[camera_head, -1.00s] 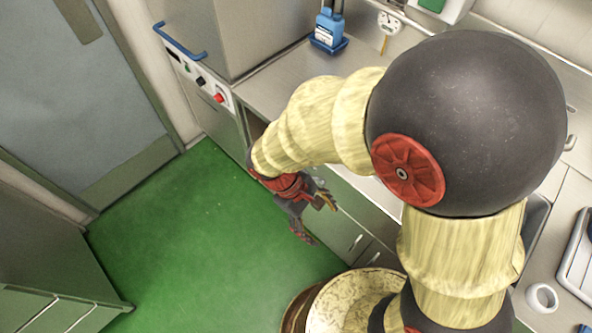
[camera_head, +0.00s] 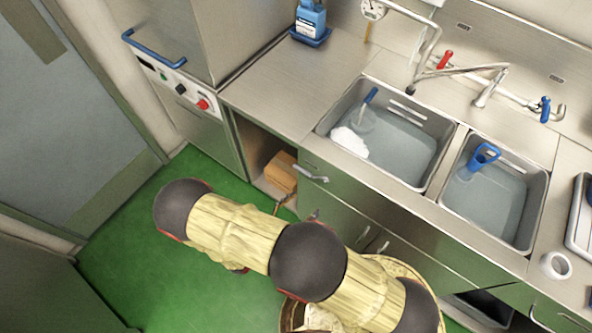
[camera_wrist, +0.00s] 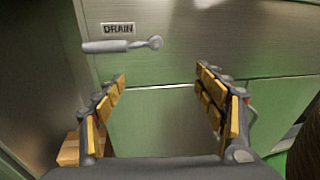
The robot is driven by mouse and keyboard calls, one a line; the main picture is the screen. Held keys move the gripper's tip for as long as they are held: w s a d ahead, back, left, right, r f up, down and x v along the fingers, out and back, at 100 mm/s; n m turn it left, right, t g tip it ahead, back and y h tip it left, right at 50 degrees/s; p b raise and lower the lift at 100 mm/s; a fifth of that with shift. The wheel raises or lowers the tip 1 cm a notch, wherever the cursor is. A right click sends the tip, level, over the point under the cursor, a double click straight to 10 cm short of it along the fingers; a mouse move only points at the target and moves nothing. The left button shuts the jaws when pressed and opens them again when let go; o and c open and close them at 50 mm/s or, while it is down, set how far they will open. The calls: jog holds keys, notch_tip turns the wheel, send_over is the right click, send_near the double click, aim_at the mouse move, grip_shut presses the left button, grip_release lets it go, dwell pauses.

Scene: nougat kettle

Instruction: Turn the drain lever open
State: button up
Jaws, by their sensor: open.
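The drain lever (camera_wrist: 108,46) is a grey bar lying nearly horizontal on a steel panel, with a round ringed end at its right. A DRAIN label (camera_wrist: 118,28) sits just above it. In the head view the lever (camera_head: 311,174) shows on the cabinet front below the left sink. My gripper (camera_wrist: 160,80) is open and empty, its yellow-padded fingers pointing at the panel. In the wrist view the lever lies above the fingertips, towards the left one, and no contact shows. In the head view my arm hides most of the gripper.
Two sinks, the left (camera_head: 392,138) and the right (camera_head: 492,203), hold water and stand above the cabinet. An open bay with a cardboard box (camera_head: 281,172) lies left of the lever. A blue oven-like handle (camera_head: 160,48) is farther left. Green floor (camera_head: 125,265) is clear at the left.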

aim_at(301, 171)
jog(key=w+a+r+n+t+y, duration=0.1)
jog(key=w+a+r+t, duration=0.15)
jog(key=w+a, duration=0.3)
jog(key=shift+t, duration=0.25)
jog(key=shift+b+x, duration=0.45)
jog(key=shift+x, duration=3.3)
jog(key=shift+s, duration=0.1)
jog(key=shift+c, duration=1)
jog(key=c, duration=1.5)
